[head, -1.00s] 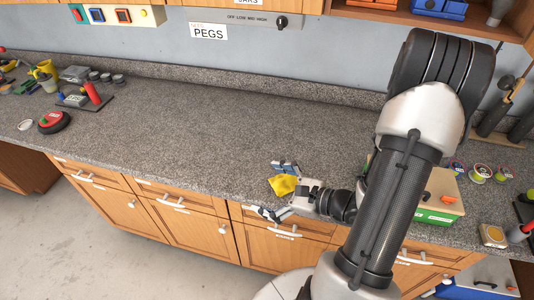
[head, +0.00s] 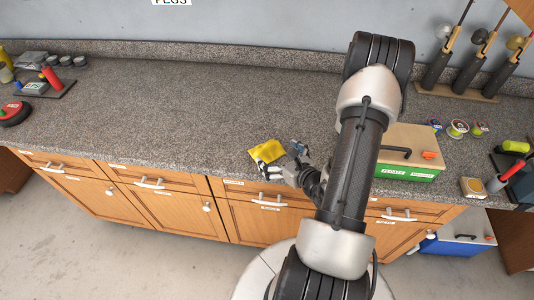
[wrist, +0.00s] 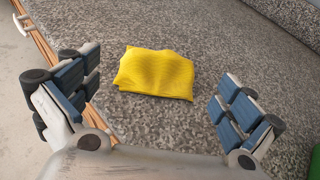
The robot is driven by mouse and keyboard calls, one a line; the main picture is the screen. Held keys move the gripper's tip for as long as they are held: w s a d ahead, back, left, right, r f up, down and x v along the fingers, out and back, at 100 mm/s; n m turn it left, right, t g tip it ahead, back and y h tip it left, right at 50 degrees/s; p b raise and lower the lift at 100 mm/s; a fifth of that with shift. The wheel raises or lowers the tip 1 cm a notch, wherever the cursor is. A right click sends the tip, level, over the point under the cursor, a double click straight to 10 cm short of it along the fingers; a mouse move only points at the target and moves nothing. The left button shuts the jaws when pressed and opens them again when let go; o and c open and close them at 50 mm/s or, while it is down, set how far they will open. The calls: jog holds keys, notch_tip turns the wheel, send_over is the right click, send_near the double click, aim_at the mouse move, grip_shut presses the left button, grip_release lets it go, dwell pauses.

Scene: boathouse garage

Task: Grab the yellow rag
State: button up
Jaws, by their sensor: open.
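The yellow rag (head: 267,152) lies folded and slightly rumpled on the speckled grey counter, near its front edge. In the wrist view the rag (wrist: 156,73) lies flat ahead of my gripper, roughly centred between the two fingers and a little beyond their tips. My gripper (head: 285,162) is just right of the rag in the head view. In the wrist view my gripper (wrist: 153,97) has its blue-padded fingers spread wide, with nothing between them. I see no contact with the rag.
The granite counter (head: 180,110) is clear left of the rag. A green-sided box (head: 411,172) stands to the right, with small round tins (head: 457,129) behind it. Wooden drawers (head: 150,185) line the front below. A red round object (head: 14,113) sits far left.

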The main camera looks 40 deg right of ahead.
aim_at(269, 149)
jog(key=b+x, duration=0.1)
jog(key=x, duration=0.6)
jog(key=shift+w+d+f, duration=0.1)
jog(key=shift+w+f, duration=0.05)
jog(key=shift+f, duration=0.15)
jog(key=c, duration=0.9)
